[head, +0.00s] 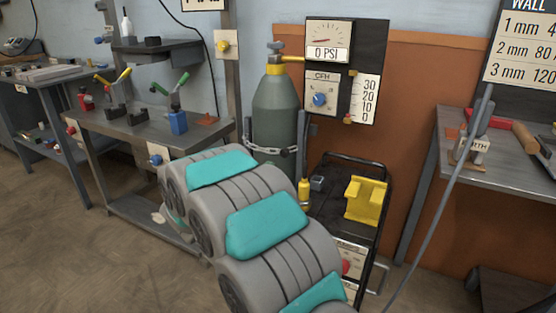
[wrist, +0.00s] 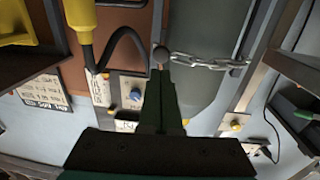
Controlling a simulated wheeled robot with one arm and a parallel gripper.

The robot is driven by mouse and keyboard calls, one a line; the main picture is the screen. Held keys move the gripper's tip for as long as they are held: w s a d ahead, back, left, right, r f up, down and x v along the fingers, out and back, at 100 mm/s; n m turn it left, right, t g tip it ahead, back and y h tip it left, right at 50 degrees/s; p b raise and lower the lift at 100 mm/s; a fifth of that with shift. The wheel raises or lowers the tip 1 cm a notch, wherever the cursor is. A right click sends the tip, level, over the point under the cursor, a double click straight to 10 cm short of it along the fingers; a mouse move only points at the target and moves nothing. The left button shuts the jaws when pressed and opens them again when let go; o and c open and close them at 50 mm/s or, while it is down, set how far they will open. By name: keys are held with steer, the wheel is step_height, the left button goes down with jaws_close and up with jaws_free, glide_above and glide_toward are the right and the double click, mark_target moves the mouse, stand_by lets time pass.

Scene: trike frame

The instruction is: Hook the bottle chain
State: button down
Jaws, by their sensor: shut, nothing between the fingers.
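The grey-green gas bottle (head: 275,112) stands upright against the back wall in the head view. The metal chain (head: 272,149) runs across its front, from a grey upright on the left to near a dark upright on the right. In the wrist view, the picture is turned over and the chain (wrist: 205,62) spans the bottle (wrist: 200,97). Its left end there is close to a dark round knob (wrist: 160,54); whether it is hooked on cannot be told. My gripper (wrist: 160,75) is shut and empty, its tips just short of the knob. My arm hides it in the head view.
A workbench (head: 140,130) is on the left, another bench (head: 505,172) on the right. Gauge panels (head: 330,75) hang beside the bottle. Bare floor shows at the lower left.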

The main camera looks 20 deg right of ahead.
mark_target(286, 155)
steer(key=x, duration=0.6)
steer(key=shift+w+d, duration=0.15)
steer(key=shift+d, duration=0.2)
steer(key=shift+w+d+p, duration=0.25)
steer(key=shift+d+p, duration=0.25)
steer(key=shift+d, duration=0.7)
steer(key=shift+s, duration=0.1)
